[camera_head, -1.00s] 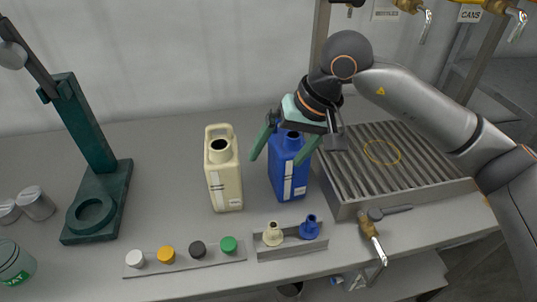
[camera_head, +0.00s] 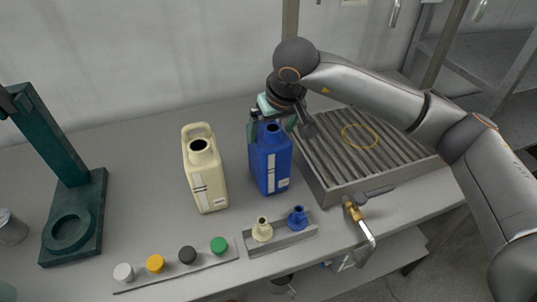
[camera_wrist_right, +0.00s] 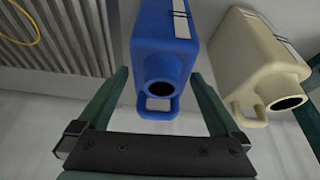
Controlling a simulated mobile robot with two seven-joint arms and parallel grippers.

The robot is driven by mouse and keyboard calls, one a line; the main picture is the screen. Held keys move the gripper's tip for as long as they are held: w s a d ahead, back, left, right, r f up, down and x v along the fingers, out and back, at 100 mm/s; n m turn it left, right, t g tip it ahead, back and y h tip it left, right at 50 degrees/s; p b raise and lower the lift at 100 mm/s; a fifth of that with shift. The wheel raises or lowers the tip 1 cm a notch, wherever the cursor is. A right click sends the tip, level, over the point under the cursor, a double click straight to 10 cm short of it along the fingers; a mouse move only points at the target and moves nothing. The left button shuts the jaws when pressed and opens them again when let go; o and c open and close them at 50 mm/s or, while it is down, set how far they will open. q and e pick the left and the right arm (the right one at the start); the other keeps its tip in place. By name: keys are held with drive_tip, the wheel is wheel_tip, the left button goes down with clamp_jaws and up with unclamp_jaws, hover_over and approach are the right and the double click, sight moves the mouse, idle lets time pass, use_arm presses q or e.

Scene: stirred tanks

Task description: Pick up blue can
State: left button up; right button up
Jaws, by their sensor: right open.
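The blue can (camera_head: 270,162) stands upright on the bench in the head view, with its uncapped neck facing up and a white label on its front. It also fills the top middle of the right wrist view (camera_wrist_right: 162,45), with its handle (camera_wrist_right: 158,106) and dark opening showing. My right gripper (camera_head: 272,124) is open at the top rear of the can. In the right wrist view its green fingers (camera_wrist_right: 160,100) lie on either side of the can's neck and handle; I cannot tell whether they touch. My left gripper is not in view.
A cream can (camera_head: 205,170) stands close to the left. A slatted drain tray (camera_head: 345,150) with a yellow ring lies to the right. In front are a rack of coloured caps (camera_head: 180,268) and a holder with two small spouts (camera_head: 282,240). A green stand (camera_head: 75,215) is at left.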

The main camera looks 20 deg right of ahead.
drive_tip(key=x, duration=0.4)
drive_tip(key=shift+s+a, duration=0.1)
clamp_jaws()
idle(0.7)
